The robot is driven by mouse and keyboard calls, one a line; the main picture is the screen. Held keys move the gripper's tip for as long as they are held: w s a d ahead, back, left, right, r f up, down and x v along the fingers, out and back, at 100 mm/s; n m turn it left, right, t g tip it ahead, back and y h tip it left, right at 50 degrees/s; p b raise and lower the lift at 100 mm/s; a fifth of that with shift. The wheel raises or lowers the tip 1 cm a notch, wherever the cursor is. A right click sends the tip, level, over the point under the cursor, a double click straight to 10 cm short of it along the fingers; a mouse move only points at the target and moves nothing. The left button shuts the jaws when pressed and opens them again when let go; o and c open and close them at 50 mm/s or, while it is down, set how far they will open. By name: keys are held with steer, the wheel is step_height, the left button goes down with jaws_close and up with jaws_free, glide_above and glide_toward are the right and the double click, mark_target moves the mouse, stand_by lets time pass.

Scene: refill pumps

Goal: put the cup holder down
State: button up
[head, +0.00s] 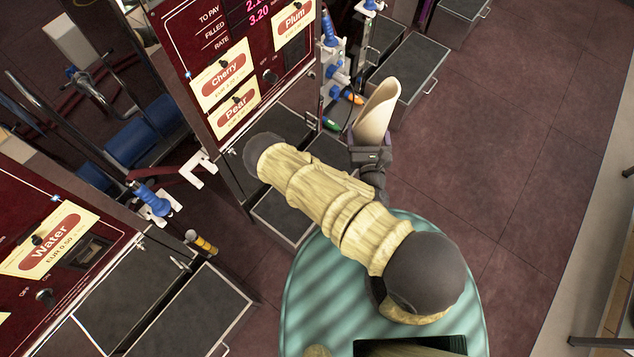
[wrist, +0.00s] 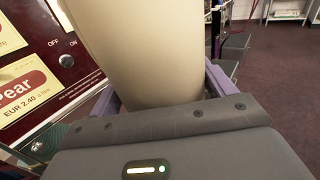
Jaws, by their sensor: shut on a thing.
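The cup holder (head: 376,113), a cream, curved, open-topped piece, stands up from my gripper (head: 370,150), slightly tilted in the head view. My gripper is shut on its lower part and holds it in the air, beside the red pump panel. In the wrist view the cup holder (wrist: 145,50) fills the upper middle, with the purple fingers of my gripper (wrist: 160,95) on either side of it. Its bottom end is hidden by the gripper body.
A red pump (head: 225,75) with Cherry, Pear and Plum labels stands left of the gripper. Dark trays (head: 410,75) jut out near it. Another pump with a Water label (head: 50,240) stands at lower left. Open maroon floor (head: 520,130) lies to the right.

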stand_by(0.3)
steer(key=w+a+f+m+h+b, duration=0.1)
steer(key=w+a+f+b, duration=0.3)
steer(key=f+b, duration=1.1)
steer(key=w+a+f+m+h+b, duration=0.1)
steer(key=w+a+f+b, duration=0.3)
steer(key=f+b, duration=1.2)
steer(key=w+a+f+m+h+b, duration=0.1)
steer(key=w+a+f+h+b, duration=0.2)
steer(key=a+f+b, duration=0.7)
step_height(320, 180, down, 6)
steer(key=w+b, duration=0.1)
steer(key=b, duration=1.1)
steer(key=shift+w+g, duration=0.3)
steer(key=shift+w, duration=0.1)
steer(key=shift+f+b, duration=1.4)
steer(key=shift+f, duration=1.15)
step_height(320, 180, down, 5)
steer(key=b, duration=0.2)
steer(key=shift+f+b, duration=0.1)
steer(key=shift+b, duration=0.3)
